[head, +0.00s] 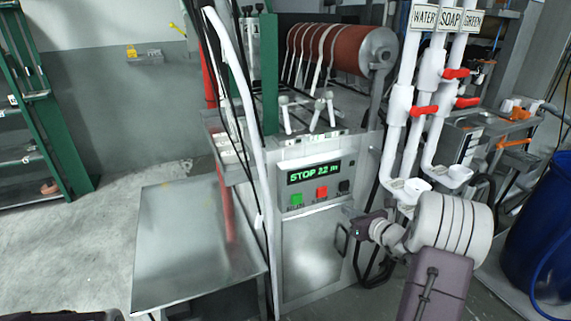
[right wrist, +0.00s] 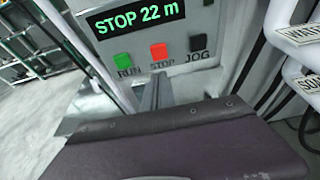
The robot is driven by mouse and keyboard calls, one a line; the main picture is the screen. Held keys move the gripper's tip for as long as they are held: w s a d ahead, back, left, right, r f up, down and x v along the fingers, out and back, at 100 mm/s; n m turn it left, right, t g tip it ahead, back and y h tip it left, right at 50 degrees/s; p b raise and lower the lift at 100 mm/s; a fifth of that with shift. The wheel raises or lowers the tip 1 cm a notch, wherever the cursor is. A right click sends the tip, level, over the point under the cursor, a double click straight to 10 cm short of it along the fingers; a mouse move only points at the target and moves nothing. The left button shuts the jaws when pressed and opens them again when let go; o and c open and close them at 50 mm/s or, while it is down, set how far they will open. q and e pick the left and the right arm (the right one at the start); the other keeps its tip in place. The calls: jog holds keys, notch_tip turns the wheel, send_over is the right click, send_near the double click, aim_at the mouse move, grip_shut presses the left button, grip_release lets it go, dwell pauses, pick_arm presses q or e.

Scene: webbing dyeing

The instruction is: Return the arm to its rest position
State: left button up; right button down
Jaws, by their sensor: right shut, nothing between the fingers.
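My right gripper (head: 343,238) is shut and empty in front of the machine's grey front panel, below and to the right of its buttons. In the right wrist view its narrow fingers (right wrist: 156,92) point toward the panel, below the red STOP button (right wrist: 159,52). The green RUN button (right wrist: 124,60) and the black JOG button (right wrist: 197,43) flank it. The display (head: 314,173) reads "STOP 22 m" in green. Contact between the fingertips and the panel cannot be made out. My left gripper is not in view.
A bare metal table (head: 185,240) stands left of the panel. White pipes labelled WATER, SOAP and GREEN with red valve handles (head: 424,111) rise at the right. A blue barrel (head: 540,230) stands at the far right. A red-brown roller (head: 335,50) is above. Floor at left is clear.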

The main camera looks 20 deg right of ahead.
jog(key=w+a+r+n+y, duration=0.3)
jog(key=a, duration=0.7)
jog(key=s+a+f+n+g+y, duration=0.15)
jog(key=s+a+n+g, duration=0.3)
jog(key=a, duration=0.55)
jog(key=s+a+f+n+g+y, duration=0.1)
jog(key=s+a+n+g+y, duration=0.35)
jog(key=a, duration=0.65)
jog(key=s+a+f+n+g+h, duration=0.2)
jog(key=s+f+n+g+h, duration=0.3)
jog(key=s+n, duration=0.6)
jog(key=s+d+f+n+h, duration=0.4)
jog(key=s+d+f+n, duration=0.2)
jog(key=s+d+n, duration=0.3)
notch_tip(320, 180, up, 15)
jog(key=w+d+n+h+p, duration=0.1)
jog(key=w+d+n+p, duration=0.1)
jog(key=p, duration=1.3)
jog(key=shift+w+n+t, duration=0.15)
jog(key=shift+n+t, duration=0.25)
